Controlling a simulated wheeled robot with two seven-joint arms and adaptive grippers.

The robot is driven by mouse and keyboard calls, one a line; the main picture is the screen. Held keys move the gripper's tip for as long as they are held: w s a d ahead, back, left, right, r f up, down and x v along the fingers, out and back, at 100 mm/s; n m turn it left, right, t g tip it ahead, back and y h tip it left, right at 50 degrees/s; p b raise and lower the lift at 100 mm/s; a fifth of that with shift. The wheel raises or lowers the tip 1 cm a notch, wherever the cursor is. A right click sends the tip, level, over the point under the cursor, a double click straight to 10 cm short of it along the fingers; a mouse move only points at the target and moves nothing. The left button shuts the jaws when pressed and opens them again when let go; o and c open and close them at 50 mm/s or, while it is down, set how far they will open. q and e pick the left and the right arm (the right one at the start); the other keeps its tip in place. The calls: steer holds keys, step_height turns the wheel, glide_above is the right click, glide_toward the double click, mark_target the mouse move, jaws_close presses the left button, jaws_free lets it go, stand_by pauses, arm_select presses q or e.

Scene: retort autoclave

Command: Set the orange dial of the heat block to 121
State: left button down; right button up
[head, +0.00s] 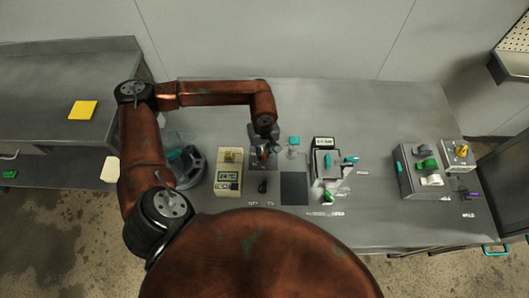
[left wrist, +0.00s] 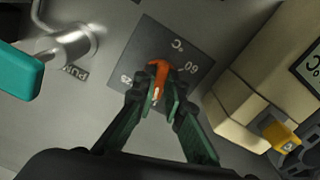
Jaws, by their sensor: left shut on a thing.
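The orange dial (left wrist: 160,72) sits on a dark scale plate marked °C in the left wrist view. A 60 shows on the plate to the dial's right, and a partly readable number shows to its left. My left gripper (left wrist: 160,100) is shut on the dial, one finger on each side. A pale mark shows on the dial between the fingers; the exact setting cannot be read. In the head view my left gripper (head: 263,158) is over the grey heat block (head: 256,171), and mostly hides the dial. My right gripper is not in view.
A cream box with a display (head: 228,180) stands close left of the heat block, with a yellow knob (left wrist: 281,133). A teal-handled pump (head: 293,142) stands close right. A dark flat plate (head: 294,188) lies in front. Several other devices stand farther right.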

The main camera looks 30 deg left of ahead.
mark_target(264, 154)
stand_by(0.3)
arm_select(q)
steer(key=c, duration=2)
jaws_free()
step_height(264, 154, up, 12)
steer(key=shift+r, duration=0.1)
